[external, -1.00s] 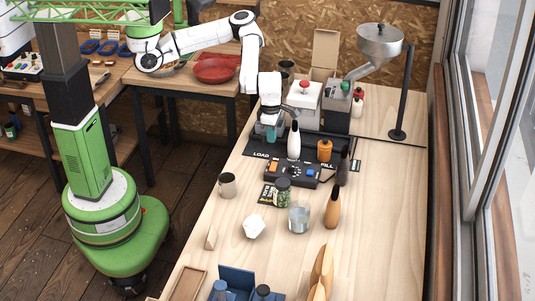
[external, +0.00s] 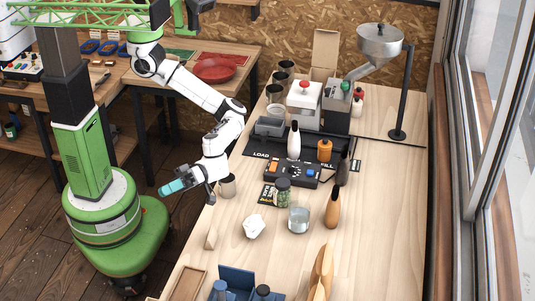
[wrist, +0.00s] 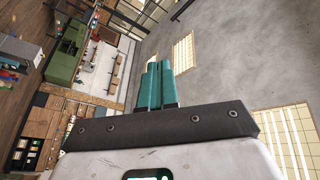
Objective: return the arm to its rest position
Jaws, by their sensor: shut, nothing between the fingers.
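My gripper (external: 172,187) has teal fingers, shut together with nothing between them. In the external view it hangs in the air off the left edge of the wooden table (external: 384,225), pointing left. My white arm (external: 200,95) reaches down to it from the green-topped column at the upper left. In the wrist view the shut teal fingers (wrist: 158,86) point up the picture toward a grey wall and windows, and a far room lies at the left.

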